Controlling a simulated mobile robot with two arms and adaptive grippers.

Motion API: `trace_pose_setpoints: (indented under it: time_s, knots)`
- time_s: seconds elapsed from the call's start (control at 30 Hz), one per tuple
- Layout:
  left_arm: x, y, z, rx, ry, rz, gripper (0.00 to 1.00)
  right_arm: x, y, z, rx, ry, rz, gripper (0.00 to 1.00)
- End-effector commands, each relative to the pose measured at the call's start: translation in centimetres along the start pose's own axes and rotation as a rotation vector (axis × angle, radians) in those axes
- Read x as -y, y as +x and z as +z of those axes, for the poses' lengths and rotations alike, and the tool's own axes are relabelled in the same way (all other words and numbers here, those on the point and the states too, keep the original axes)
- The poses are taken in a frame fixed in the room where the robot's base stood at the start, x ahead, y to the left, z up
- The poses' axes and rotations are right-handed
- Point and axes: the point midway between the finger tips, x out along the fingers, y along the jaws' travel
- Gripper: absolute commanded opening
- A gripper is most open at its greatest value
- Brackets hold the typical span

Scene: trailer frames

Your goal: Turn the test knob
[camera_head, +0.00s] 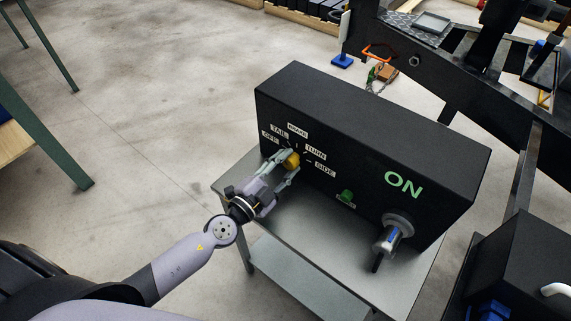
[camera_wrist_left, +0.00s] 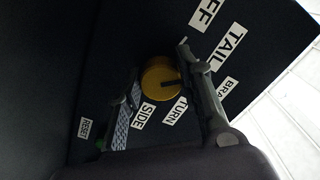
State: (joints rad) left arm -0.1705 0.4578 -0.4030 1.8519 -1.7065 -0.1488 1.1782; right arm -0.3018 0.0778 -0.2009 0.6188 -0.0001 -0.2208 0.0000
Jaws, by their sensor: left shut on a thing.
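The test knob (camera_head: 292,160) is a round yellow-gold knob on the front of a black box (camera_head: 365,120). Labels OFF, TAIL, BRAKE, TURN and SIDE are set around it. My left gripper (camera_head: 288,163) is at the knob with its fingers on either side, shut on it. In the left wrist view the knob (camera_wrist_left: 158,77) sits between the two fingers (camera_wrist_left: 160,95), and its dark pointer mark faces towards the TURN label side. Part of the knob is hidden by the fingers. My right gripper is not in view.
The box stands on a grey metal table (camera_head: 310,248). A black trailer frame (camera_head: 455,75) stands behind. Open concrete floor lies to the left.

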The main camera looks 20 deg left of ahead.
Motion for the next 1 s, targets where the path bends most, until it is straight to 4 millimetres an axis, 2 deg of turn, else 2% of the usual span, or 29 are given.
trace_pose_setpoints:
  time_s: [0.2, 0.57, 1.0]
  knots:
    - [-0.04, -0.01, -0.01, 0.0, 0.0, 0.001, 0.05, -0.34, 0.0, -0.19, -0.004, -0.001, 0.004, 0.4]
    - [-0.08, -0.02, 0.01, -0.001, 0.058, 0.001, 0.05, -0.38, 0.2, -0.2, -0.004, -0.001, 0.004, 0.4]
    - [0.08, -0.01, -0.06, -0.002, 0.4, 0.0, 0.05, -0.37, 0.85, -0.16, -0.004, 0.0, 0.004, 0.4]
